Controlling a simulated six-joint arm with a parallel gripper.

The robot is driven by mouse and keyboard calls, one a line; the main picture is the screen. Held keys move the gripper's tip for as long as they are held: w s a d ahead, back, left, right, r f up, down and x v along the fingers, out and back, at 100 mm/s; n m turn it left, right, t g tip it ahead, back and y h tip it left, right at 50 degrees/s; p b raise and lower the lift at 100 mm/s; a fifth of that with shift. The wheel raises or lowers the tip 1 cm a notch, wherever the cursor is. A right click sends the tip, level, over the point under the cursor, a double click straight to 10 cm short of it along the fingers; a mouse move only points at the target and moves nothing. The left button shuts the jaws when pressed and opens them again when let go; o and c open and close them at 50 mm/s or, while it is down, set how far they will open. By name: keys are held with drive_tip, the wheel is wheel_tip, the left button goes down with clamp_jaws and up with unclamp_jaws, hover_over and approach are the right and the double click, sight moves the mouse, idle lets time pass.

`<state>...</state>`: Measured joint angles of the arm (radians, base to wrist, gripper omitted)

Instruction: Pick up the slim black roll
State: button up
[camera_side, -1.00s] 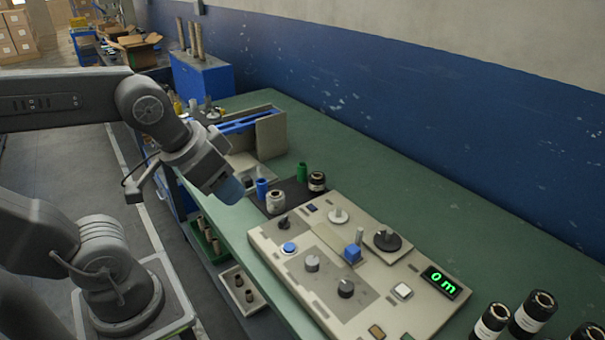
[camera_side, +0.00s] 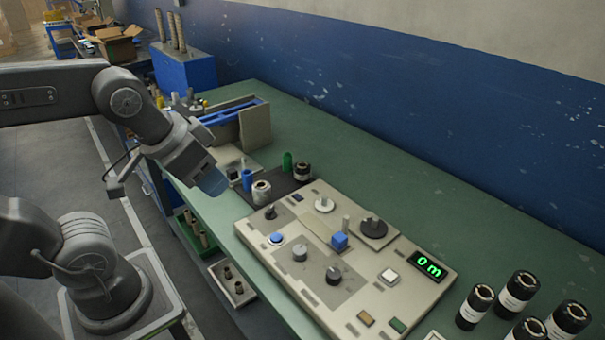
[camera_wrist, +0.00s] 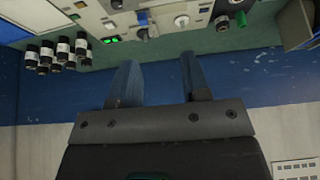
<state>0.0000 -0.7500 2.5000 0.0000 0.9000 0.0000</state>
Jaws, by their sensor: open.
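A short black roll with a pale band (camera_side: 303,171) stands upright on the dark mat (camera_side: 285,190) behind the control panel. Several black rolls with white labels (camera_side: 517,292) stand upright at the lower right; they also show at the left of the wrist view (camera_wrist: 62,51). I cannot tell for sure which black roll is the slim one. My gripper (camera_side: 212,184) is tilted down in the air left of the mat, apart from every roll. In the wrist view its two blue fingers (camera_wrist: 158,60) are spread with nothing between them.
The beige control panel (camera_side: 290,225) with knobs and a green display fills the bench middle. A blue roll (camera_side: 247,180), a pale roll (camera_side: 261,191) and a green roll (camera_side: 287,161) share the mat. A beige holder (camera_side: 255,127) stands behind. The green bench (camera_side: 400,200) is clear along the wall.

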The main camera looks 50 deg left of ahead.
idle(0.3)
drive_tip(key=o, duration=0.7)
drive_tip(key=n+g+y, duration=0.4)
drive_tip(key=n, duration=0.9)
hover_over(302, 167)
drive_tip(key=s+d, duration=0.3)
drive_tip(key=d, duration=0.1)
wheel_tip(302, 167, down, 15)
drive_tip(key=x, duration=0.8)
drive_tip(key=shift+w, duration=0.25)
drive_tip(key=shift+w+x, duration=0.2)
drive_tip(key=shift+x, duration=1.25)
drive_tip(key=shift+w+x, duration=0.2)
drive_tip(key=shift+x, duration=1.25)
